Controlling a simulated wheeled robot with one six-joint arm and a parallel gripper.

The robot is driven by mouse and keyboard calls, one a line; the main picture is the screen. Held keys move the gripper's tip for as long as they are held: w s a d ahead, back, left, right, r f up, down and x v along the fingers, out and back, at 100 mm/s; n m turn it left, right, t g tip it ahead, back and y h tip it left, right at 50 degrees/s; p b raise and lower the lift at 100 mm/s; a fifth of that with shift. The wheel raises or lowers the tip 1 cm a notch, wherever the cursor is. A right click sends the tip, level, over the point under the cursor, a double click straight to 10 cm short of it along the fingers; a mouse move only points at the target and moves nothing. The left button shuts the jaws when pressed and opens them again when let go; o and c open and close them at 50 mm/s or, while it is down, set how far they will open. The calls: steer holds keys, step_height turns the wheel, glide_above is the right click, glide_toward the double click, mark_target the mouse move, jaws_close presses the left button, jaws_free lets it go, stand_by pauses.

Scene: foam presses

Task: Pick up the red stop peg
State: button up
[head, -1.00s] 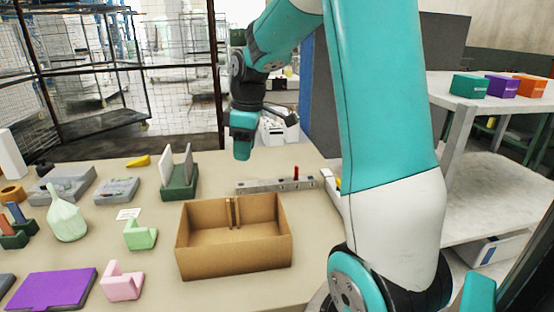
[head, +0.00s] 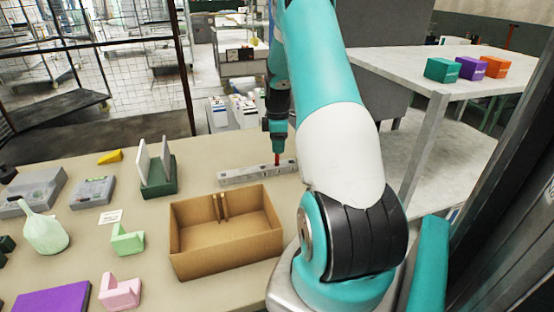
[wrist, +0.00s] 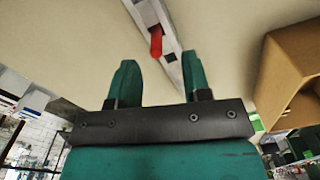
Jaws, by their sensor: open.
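The red stop peg (head: 277,158) stands upright in a long grey bar (head: 240,176) on the table. In the head view my gripper (head: 278,146) points down right above the peg, and its fingers are too small there to tell apart from the peg. In the wrist view my gripper (wrist: 158,80) has its two green fingers apart, with nothing held between them. The red peg (wrist: 156,42) shows just beyond the fingertips, roughly in line with the gap between them. A dark square hole (wrist: 170,57) in the bar is beside it.
An open cardboard box (head: 225,262) stands in front of the bar and also shows at the right of the wrist view (wrist: 283,70). A dark green holder (head: 158,188) with upright plates is to the left. A white shelf (head: 410,75) bears several coloured boxes.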

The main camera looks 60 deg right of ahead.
mark_target(277, 157)
steer(key=shift+w+d+f+p, duration=0.1)
steer(key=shift+f+p, duration=0.45)
steer(key=shift+f, duration=0.9)
steer(key=shift+w+d+f+p, duration=0.1)
steer(key=shift+f+p, duration=0.45)
steer(key=shift+f, duration=0.9)
jaws_close()
